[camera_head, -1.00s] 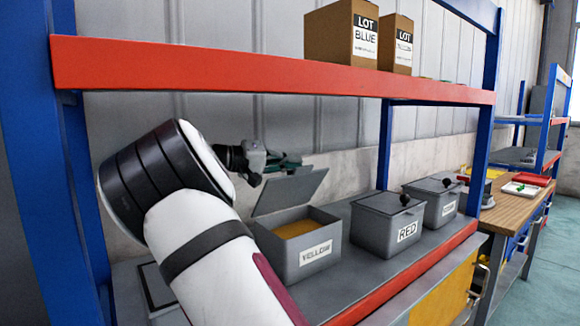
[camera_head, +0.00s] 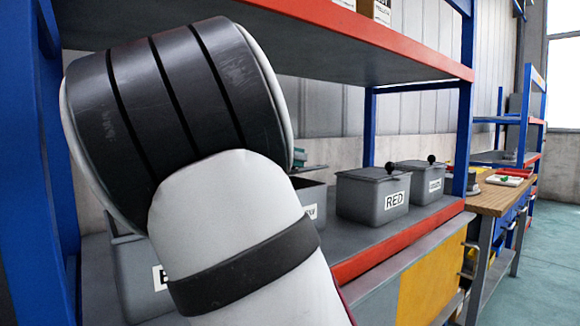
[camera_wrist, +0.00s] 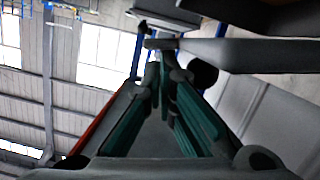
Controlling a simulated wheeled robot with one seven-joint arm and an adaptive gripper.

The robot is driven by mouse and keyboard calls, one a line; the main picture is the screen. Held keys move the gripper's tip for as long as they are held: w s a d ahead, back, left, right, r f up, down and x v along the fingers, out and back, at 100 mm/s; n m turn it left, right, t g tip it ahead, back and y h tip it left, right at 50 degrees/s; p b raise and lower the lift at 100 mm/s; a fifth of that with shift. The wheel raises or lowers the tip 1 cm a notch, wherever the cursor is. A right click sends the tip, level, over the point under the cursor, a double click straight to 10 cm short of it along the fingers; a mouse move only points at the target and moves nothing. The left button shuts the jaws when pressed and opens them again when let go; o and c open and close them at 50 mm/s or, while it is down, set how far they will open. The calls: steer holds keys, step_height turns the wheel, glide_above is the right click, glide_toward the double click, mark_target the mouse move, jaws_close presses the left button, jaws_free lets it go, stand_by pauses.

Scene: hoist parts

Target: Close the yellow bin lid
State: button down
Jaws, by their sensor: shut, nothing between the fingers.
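The yellow bin (camera_head: 313,193) is grey and stands on the shelf left of the red bin. Only its right end and the last part of its label show; my arm hides the rest. Its lid is hidden in the head view. In the wrist view a grey slab (camera_wrist: 265,52) with a round black knob (camera_wrist: 203,74), apparently the lid, lies just beyond and right of my fingertips; I cannot tell if they touch. My gripper (camera_wrist: 161,62), with teal fingers, is shut and empty. In the head view only a small teal bit shows past my arm.
The closed red bin (camera_head: 372,197) and another closed bin (camera_head: 420,180) stand to the right. A further bin (camera_head: 140,275) is partly hidden at the left. A red-edged upper shelf (camera_head: 400,52) runs above, and a blue post (camera_head: 463,140) stands at right.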

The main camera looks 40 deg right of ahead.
steer(key=f+b, duration=0.1)
steer(key=s+f+m+b, duration=0.1)
steer(key=b, duration=0.1)
steer(key=shift+f+b, duration=0.3)
steer(key=shift+f, duration=0.1)
steer(key=b, duration=0.1)
steer(key=f+b, duration=0.1)
steer(key=shift+s+f+b, duration=0.25)
steer(key=shift+b, duration=0.15)
step_height(320, 180, up, 4)
steer(key=p, duration=0.3)
steer(key=shift+r, duration=0.25)
steer(key=p+v, duration=0.1)
steer(key=v, duration=0.8)
steer(key=shift+s+a+f, duration=0.2)
steer(key=shift+s+a, duration=0.1)
steer(key=shift+a, duration=0.15)
